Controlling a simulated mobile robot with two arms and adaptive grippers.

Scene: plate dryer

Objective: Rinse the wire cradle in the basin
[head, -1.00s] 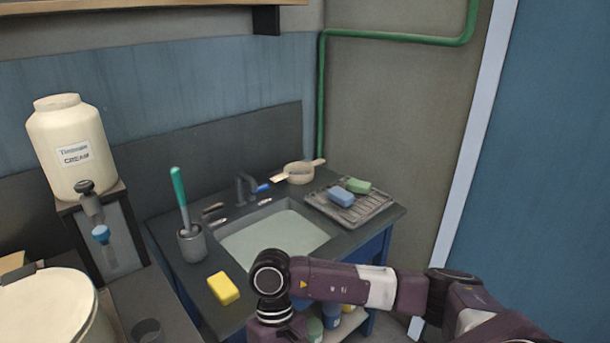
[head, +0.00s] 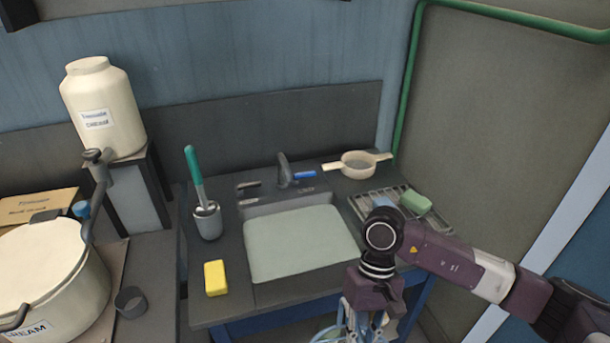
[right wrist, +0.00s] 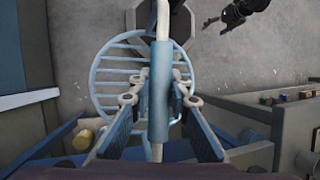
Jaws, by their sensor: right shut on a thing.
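My right gripper (right wrist: 158,110) is shut on the blue sleeve of the wire cradle's handle (right wrist: 159,90). The cradle's round blue wire grid (right wrist: 115,65) hangs below the fingers, over the floor. In the head view the wire cradle (head: 338,330) shows only partly at the bottom edge, in front of the counter. The basin (head: 300,245) is set in the dark counter and is filled with pale greenish water, level and clear of objects. A dark shape at the top of the right wrist view may be my left gripper (right wrist: 236,12); its fingers are too small to read.
A tap (head: 287,170) stands behind the basin. A strainer (head: 358,164) and a rack (head: 436,225) with a green sponge (head: 415,201) are right. A large pot (head: 45,280) stands far left.

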